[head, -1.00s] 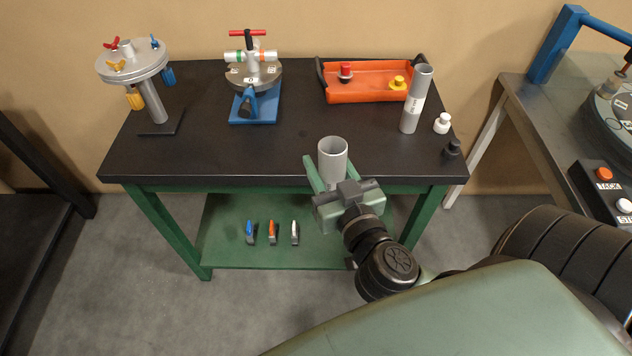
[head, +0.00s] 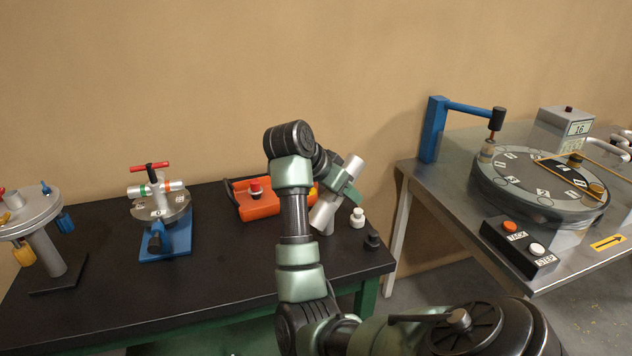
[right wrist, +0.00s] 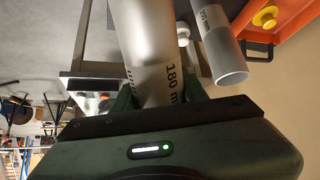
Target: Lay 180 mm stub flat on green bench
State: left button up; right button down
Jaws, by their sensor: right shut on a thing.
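The 180 mm stub (right wrist: 150,50) is a grey tube with a "180 mm" label, shut between my right gripper's fingers (right wrist: 160,98) in the right wrist view. In the head view my right gripper (head: 340,188) is over the back right part of the green bench (head: 225,275), which has a black top and green legs. Grey tube sections show on both sides of it, tilted in the picture; I cannot tell there which belongs to which tube. A second labelled tube (right wrist: 218,45) is beside the stub in the right wrist view. My left gripper is not in view.
An orange tray (head: 257,206), a blue-based clamp fixture (head: 165,240) and a round stand (head: 50,255) are further left. A metal table with a dial (head: 540,185) is at right.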

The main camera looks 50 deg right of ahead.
jog(key=a+f+m+y, duration=0.1)
jog(key=f+m+y, duration=0.1)
jog(key=f, duration=0.1)
jog(key=w+a+f+m+y+b, duration=0.1)
jog(key=f+m+y, duration=0.1)
jog(key=f, duration=0.2)
jog(key=w+a+f+m+y, duration=0.1)
jog(key=f+y, duration=0.1)
jog(key=f, duration=0.1)
jog(key=shift+w+a+f+m+g+b, duration=0.2)
jog(key=shift+a+f+m+g+b, duration=0.1)
jog(key=shift+a+f+m+b, duration=0.1)
jog(key=shift+t+y, duration=0.5)
jog(key=shift+y, duration=0.2)
jog(key=w+a, duration=0.1)
jog(key=a, duration=0.1)
jog(key=w+a+f, duration=0.1)
jog(key=a, duration=0.1)
jog(key=w+a+f, duration=0.1)
jog(key=a, duration=0.1)
jog(key=shift+w, duration=0.1)
jog(key=y+b, duration=0.1)
send_over(264, 277)
jog(key=shift+r+n+t, duration=0.25)
jog(key=shift+n+t, duration=0.15)
jog(key=shift+f+b, duration=1.7)
jog(key=shift+f, duration=0.65)
